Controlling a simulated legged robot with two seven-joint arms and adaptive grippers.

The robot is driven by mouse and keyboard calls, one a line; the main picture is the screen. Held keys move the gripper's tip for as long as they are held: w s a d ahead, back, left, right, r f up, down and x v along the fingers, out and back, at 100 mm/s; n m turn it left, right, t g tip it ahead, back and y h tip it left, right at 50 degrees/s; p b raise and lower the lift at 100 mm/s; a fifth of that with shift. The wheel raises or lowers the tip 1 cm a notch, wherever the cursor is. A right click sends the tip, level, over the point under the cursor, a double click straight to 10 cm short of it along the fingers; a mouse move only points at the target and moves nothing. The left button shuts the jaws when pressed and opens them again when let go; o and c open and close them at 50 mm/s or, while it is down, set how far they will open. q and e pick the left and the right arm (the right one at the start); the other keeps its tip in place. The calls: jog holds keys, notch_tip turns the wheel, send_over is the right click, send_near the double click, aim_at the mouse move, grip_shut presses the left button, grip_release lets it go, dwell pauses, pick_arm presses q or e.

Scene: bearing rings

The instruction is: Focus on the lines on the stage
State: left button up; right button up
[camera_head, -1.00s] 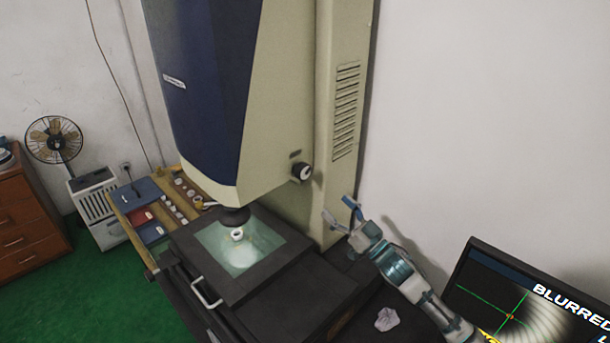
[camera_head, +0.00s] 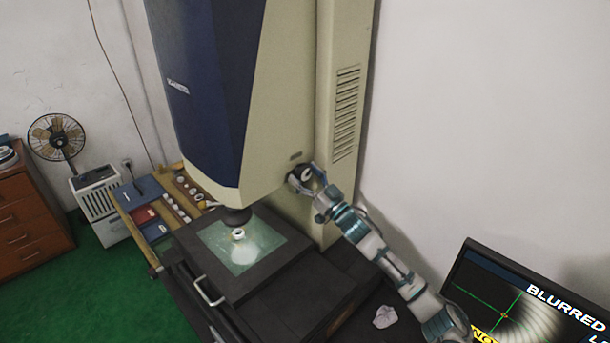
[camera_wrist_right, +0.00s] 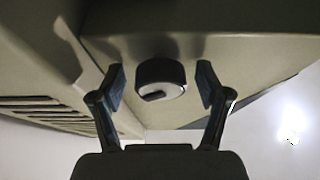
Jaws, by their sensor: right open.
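My right gripper (camera_head: 312,180) is up at the black and silver focus knob (camera_head: 300,173) on the side of the tall blue and beige measuring machine (camera_head: 285,110). In the right wrist view the open fingers (camera_wrist_right: 160,88) stand on either side of the knob (camera_wrist_right: 160,79), with a gap on each side. The lit glass stage (camera_head: 215,237) lies under the dark lens (camera_head: 237,214), with a small white ring (camera_head: 238,234) on it. The monitor (camera_head: 467,283) shows green crossed lines on a striped round picture and the word "BLURRED". My left gripper is not in view.
A wooden tray (camera_head: 127,217) with blue and red pads and several small rings stands left of the stage. A metal handle (camera_head: 210,296) sticks out at the stage's front. A crumpled white cloth (camera_head: 385,317) lies near the monitor.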

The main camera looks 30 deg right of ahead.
jog(key=c, duration=1.2)
jog(key=shift+o, duration=0.2)
jog(key=shift+d, duration=0.1)
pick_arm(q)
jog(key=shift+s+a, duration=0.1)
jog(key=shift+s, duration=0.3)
pick_arm(e)
jog(key=shift+n, duration=0.3)
